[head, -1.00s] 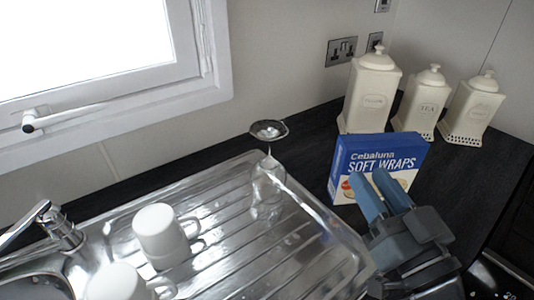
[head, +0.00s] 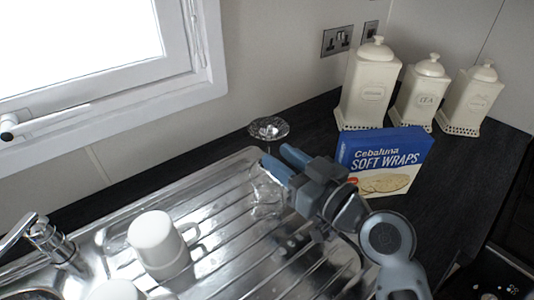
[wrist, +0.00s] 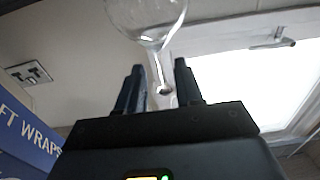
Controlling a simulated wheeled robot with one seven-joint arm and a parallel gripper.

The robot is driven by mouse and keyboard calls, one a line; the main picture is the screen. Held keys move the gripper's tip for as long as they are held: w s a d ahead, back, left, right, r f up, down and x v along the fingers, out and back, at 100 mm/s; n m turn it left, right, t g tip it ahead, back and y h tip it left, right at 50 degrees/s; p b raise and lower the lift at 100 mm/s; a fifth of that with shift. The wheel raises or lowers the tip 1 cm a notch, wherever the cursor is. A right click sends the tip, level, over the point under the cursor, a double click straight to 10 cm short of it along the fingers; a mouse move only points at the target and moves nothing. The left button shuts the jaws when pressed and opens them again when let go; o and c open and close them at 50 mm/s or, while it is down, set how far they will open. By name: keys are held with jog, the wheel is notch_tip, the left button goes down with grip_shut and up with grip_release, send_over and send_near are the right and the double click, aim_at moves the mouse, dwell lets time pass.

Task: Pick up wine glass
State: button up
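The clear wine glass stands upside down on the metal drainer, its round foot (head: 268,128) uppermost and its bowl (head: 264,192) low on the ribs. My gripper (head: 281,158) is open, its two blue-grey fingers reaching to the glass from the right, just below the foot. In the wrist view, the glass's bowl (wrist: 148,14) is at the top and its stem (wrist: 157,68) shows in the gap between my open fingertips (wrist: 160,68). I cannot tell whether the stem is fully inside the fingers. No contact is visible.
White mugs (head: 158,245) stand on the drainer (head: 215,220) to the left, near the tap (head: 50,240). A blue soft wraps box (head: 385,160) stands behind my gripper, also in the wrist view (wrist: 25,135). Cream canisters (head: 368,88) line the back right. The window (head: 80,50) is left.

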jog(key=shift+x, duration=1.4)
jog(key=shift+c, duration=0.2)
grip_shut()
jog(key=shift+r, duration=0.1)
